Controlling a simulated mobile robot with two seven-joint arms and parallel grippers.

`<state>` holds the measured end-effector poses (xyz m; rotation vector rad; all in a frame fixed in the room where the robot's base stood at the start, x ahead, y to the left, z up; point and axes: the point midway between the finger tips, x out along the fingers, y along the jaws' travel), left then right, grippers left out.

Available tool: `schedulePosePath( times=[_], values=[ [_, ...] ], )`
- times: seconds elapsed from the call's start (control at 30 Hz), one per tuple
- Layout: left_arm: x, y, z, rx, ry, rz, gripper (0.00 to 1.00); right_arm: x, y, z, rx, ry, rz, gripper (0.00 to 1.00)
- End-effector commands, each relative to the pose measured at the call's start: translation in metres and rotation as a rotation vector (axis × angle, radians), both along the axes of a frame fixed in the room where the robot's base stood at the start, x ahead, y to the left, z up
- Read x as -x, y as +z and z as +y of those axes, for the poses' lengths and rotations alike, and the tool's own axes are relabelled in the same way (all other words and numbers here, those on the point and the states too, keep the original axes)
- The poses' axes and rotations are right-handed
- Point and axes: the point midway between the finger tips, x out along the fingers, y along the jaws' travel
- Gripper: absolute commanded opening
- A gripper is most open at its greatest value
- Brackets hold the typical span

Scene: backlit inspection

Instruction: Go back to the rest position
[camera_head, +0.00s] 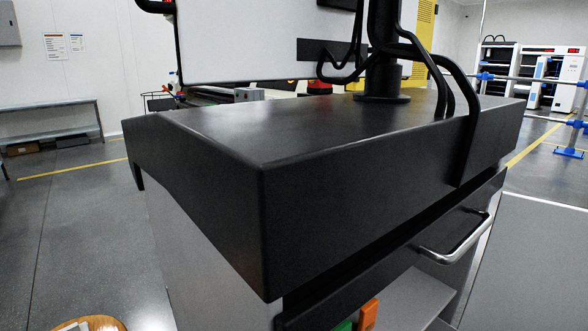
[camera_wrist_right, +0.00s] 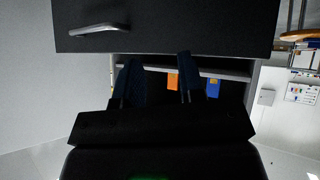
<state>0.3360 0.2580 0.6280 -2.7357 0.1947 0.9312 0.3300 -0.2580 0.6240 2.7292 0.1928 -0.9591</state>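My right gripper (camera_wrist_right: 156,66) shows in the right wrist view with its two dark fingers apart and nothing visible between them. It faces the dark cabinet front (camera_wrist_right: 200,25), near an open shelf space. An orange item (camera_wrist_right: 173,82) and a blue item (camera_wrist_right: 213,87) show beyond the fingers. Neither gripper shows in the head view, and my left gripper is not seen anywhere. The head view shows the black-topped cabinet (camera_head: 300,130) close in front of me.
The cabinet has a metal handle (camera_head: 455,240); an orange item (camera_head: 369,314) and a green item (camera_head: 343,325) stand below. A round wooden top (camera_head: 92,324) is at the bottom left. A grey bench (camera_head: 50,122) stands far left. Open floor (camera_head: 80,230) lies left.

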Motion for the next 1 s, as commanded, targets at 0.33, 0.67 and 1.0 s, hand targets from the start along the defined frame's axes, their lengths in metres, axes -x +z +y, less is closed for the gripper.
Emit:
schedulePosePath(
  times=[0.33,0.67,1.0],
  values=[
    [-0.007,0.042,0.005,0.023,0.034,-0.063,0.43,-0.009,0.042,-0.005,-0.022,-0.034,-0.068,0.36],
    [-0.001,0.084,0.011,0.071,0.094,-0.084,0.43,-0.008,0.09,-0.011,-0.068,-0.091,-0.107,0.36],
    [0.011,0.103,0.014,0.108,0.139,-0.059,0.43,0.004,0.108,-0.014,-0.105,-0.137,-0.08,0.36]
  ],
)
